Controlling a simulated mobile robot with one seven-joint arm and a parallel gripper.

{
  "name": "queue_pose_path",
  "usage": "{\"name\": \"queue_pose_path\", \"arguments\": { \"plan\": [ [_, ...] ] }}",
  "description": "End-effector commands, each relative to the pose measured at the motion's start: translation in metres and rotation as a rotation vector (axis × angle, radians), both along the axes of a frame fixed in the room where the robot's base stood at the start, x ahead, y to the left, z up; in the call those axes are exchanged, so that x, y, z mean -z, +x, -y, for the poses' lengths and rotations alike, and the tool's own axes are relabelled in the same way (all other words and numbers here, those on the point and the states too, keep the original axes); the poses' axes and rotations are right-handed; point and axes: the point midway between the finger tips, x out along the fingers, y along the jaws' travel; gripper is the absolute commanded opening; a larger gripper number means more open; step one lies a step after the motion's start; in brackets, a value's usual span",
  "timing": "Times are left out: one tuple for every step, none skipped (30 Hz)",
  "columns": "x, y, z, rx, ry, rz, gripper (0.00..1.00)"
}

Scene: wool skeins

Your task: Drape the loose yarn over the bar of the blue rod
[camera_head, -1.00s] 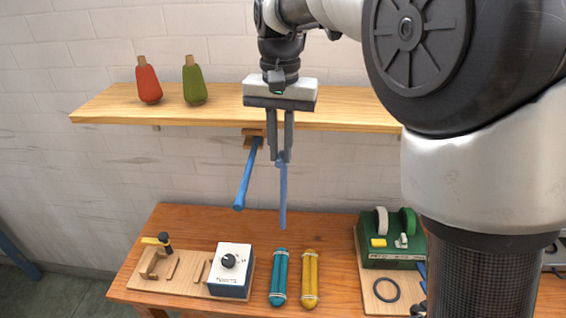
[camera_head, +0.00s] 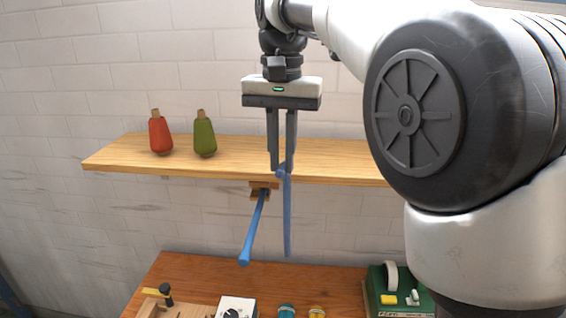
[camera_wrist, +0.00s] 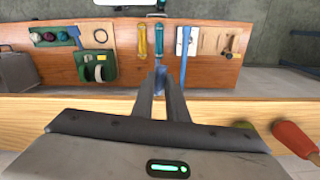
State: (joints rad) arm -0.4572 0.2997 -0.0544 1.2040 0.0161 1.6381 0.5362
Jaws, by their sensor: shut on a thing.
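My gripper (camera_head: 281,170) is shut on the loose blue yarn (camera_head: 287,220), which hangs straight down from the fingertips. In the wrist view a bit of the yarn (camera_wrist: 160,77) shows between the fingertips. The blue rod (camera_head: 255,228) sticks out from a wooden mount under the shelf, with its free end towards me. In the head view the yarn hangs just right of the rod, apart from it, and the fingertips are above the rod. The rod (camera_wrist: 184,65) also shows in the wrist view, right of the fingers.
The wooden shelf (camera_head: 120,160) carries a red cone (camera_head: 160,135) and a green cone (camera_head: 204,138) at its left. On the workbench (camera_head: 190,268) below are a teal skein (camera_wrist: 159,42), a yellow skein (camera_wrist: 142,40) and a green device (camera_wrist: 100,68). Air left of the rod is clear.

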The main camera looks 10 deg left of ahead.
Motion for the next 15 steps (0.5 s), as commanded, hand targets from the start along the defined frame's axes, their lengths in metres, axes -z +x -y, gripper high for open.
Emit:
{"name": "queue_pose_path", "arguments": {
  "plan": [
    [0.0,0.0,0.0,0.0,0.0,0.0,0.02],
    [0.0,0.0,0.0,0.0,0.0,0.0,0.02],
    [0.0,0.0,0.0,0.0,0.0,0.0,0.02],
    [0.0,0.0,0.0,0.0,0.0,0.0,0.02],
    [0.0,0.0,0.0,0.0,0.0,0.0,0.02],
    [0.0,0.0,0.0,0.0,0.0,0.0,0.02],
    [0.0,0.0,0.0,0.0,0.0,0.0,0.02],
    [0.0,0.0,0.0,0.0,0.0,0.0,0.02],
    [0.0,0.0,-0.001,0.0,0.0,0.0,0.02],
    [0.0,0.0,-0.002,-0.001,0.0,0.0,0.02],
    [0.001,0.0,-0.003,-0.001,0.0,0.0,0.02],
    [0.001,0.0,-0.005,-0.001,0.0,0.0,0.02],
    [0.001,0.0,-0.007,-0.002,0.0,-0.001,0.02],
    [0.002,0.0,-0.009,-0.003,-0.001,-0.001,0.02],
    [0.002,0.0,-0.014,-0.003,-0.001,-0.001,0.02]
  ]
}}
